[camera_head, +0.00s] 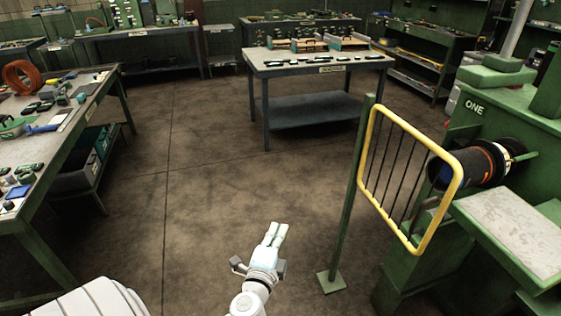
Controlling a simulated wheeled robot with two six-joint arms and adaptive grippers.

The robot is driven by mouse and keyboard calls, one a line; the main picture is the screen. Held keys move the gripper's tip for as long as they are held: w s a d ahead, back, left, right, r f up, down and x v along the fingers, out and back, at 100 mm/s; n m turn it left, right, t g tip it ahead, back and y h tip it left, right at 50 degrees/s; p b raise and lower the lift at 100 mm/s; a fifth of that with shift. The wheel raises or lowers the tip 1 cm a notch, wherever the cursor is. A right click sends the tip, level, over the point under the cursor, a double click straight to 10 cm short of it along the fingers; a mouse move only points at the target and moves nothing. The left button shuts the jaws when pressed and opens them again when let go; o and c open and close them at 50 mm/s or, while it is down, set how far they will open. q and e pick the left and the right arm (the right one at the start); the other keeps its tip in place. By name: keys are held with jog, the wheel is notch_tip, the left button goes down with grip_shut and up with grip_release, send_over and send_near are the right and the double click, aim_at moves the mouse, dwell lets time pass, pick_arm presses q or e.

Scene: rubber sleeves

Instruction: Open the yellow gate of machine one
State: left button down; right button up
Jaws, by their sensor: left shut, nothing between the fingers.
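The yellow gate (455,190) is a rounded yellow frame with dark vertical bars, hung on a green post (350,200) at its left side. It stands in front of the green machine marked ONE (462,118), at the right, and its right edge overlaps the machine's dark cylinder (478,165) in the picture. My left gripper (278,230) is shut and empty over the floor, left of the post's foot and apart from the gate. My right gripper is not in view.
A workbench (100,95) with tools runs along the left. A table (262,68) with boxes stands at the back middle, and shelving (430,62) is behind the gate. The post's foot plate (331,281) sits on the floor. The central floor is clear.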

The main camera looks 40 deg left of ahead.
pick_arm(q)
notch_tip(320, 180, up, 5)
jog(key=s+a+r+x, duration=0.1)
jog(key=a+x, duration=0.1)
jog(key=x, duration=1.1)
jog(key=shift+a+m+t, duration=0.25)
jog(key=shift+m+t, duration=0.05)
jog(key=shift+t, duration=0.1)
jog(key=shift+f, duration=0.15)
dwell(0.4)
